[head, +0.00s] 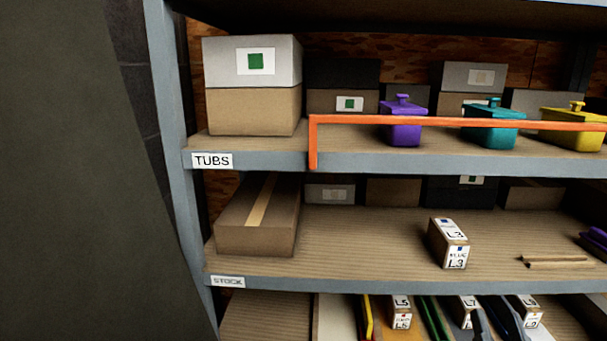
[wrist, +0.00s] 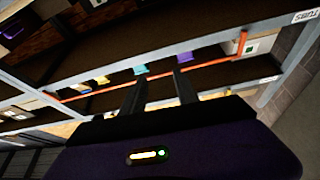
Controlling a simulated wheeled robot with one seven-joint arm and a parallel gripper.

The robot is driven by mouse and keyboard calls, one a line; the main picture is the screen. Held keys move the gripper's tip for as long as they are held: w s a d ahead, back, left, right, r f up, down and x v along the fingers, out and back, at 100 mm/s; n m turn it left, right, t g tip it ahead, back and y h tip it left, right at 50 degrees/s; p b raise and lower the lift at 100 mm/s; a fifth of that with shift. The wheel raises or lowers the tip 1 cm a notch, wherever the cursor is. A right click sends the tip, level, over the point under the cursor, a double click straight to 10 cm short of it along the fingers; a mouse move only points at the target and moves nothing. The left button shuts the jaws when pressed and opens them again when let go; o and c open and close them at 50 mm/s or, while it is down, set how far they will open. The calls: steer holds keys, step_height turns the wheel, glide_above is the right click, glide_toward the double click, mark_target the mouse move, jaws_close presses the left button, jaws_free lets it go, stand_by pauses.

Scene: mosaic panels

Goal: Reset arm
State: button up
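My gripper (wrist: 158,80) shows in the wrist view, with its two dark fingers apart and nothing between them. It points toward the shelving, with no contact visible. My gripper is not in the head view. The shelf rack (head: 350,162) stands ahead in the head view. Its upper shelf, labelled TUBS, holds a purple tub (head: 403,125), a teal tub (head: 492,128) and a yellow tub (head: 575,132) behind an orange rail (head: 450,122). The wrist view is tilted, and the orange rail (wrist: 215,63) also shows there beyond the fingers.
A white-and-brown box (head: 253,108) stands left on the upper shelf. The STOCK shelf below holds a long carton (head: 257,225), an L3 box (head: 449,245) and thin sticks (head: 556,262). Several L-labelled boxes and coloured strips lie on the lowest shelf. The rack's left post (head: 172,130) is an edge.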

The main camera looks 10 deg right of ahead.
steer(key=s+a+f+n+g+y, duration=0.1)
steer(key=s+a+f+g+y, duration=0.1)
steer(key=s+a+f, duration=0.2)
steer(key=s+a+f+n+g+y+b, duration=0.1)
steer(key=s+a+f+n+g+y, duration=0.1)
steer(key=s+a+f, duration=0.3)
steer(key=s+a+f+n+g+y, duration=0.2)
steer(key=s+f, duration=0.8)
steer(key=s, duration=0.5)
steer(key=a+y, duration=0.1)
steer(key=a, duration=0.1)
steer(key=shift+a+y+b, duration=0.3)
steer(key=shift+a+y, duration=0.05)
steer(key=shift+y, duration=0.05)
